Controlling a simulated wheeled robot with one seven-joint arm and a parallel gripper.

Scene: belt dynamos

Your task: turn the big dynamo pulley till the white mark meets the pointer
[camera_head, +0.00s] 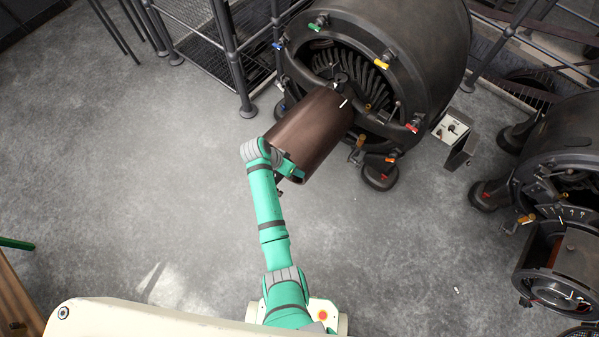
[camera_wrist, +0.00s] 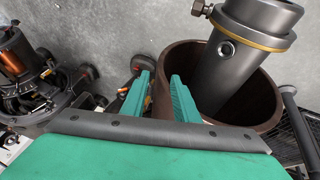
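The big dynamo (camera_head: 420,50) stands at the top of the head view, with its brown drum-shaped pulley (camera_head: 313,132) sticking out toward me. A short white mark (camera_head: 343,103) shows at the pulley's far end. I cannot clearly pick out the pointer. My gripper (camera_head: 287,172) is at the pulley's near end, partly hidden by my arm. In the wrist view the two green fingers (camera_wrist: 160,90) are apart, one on each side of the pulley's wall (camera_wrist: 159,104). The right finger is over the hollow inside. I cannot tell if they touch it.
A grey shaft (camera_wrist: 232,70) with a yellow ring stands inside the pulley's hollow. Railings (camera_head: 232,55) stand left of the dynamo. A switch box (camera_head: 451,127) and a second dynamo (camera_head: 560,160) are at the right. The floor at left is clear.

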